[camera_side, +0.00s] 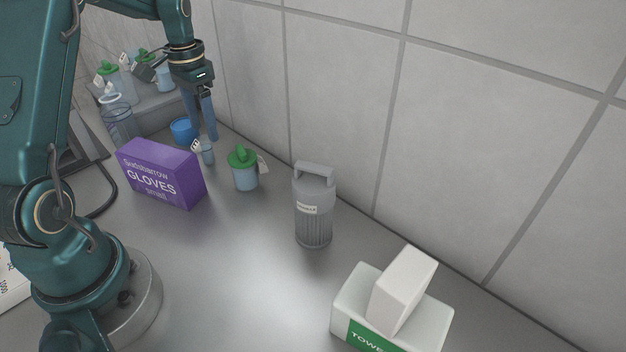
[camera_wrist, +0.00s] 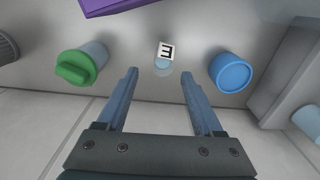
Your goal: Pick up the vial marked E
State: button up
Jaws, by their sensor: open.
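The vial marked E (camera_wrist: 163,68) is a small pale blue vial with a white tag bearing a black E. In the wrist view it stands on the grey bench just beyond my fingertips, roughly centred between them. In the side view the vial (camera_side: 206,153) stands behind the purple box, below my fingers. My gripper (camera_wrist: 159,75) is open and empty, with one blue finger on each side of the vial's line. In the side view my gripper (camera_side: 205,138) points down close above the vial. I cannot tell if the fingers reach around it.
A green-capped jar (camera_side: 244,170) and a blue cup (camera_side: 183,131) flank the vial. The purple gloves box (camera_side: 162,174) stands in front. A grey canister (camera_side: 313,208) and a towel box (camera_side: 391,308) stand further right. A raised shelf (camera_side: 160,103) with jars is behind; the tiled wall is close.

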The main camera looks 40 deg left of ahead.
aim_at(203, 138)
jog(key=shift+s+a+f, duration=0.25)
jog(key=shift+s+f, duration=0.05)
jog(key=shift+f, duration=2.5)
jog(key=shift+c, duration=0.3)
grip_shut()
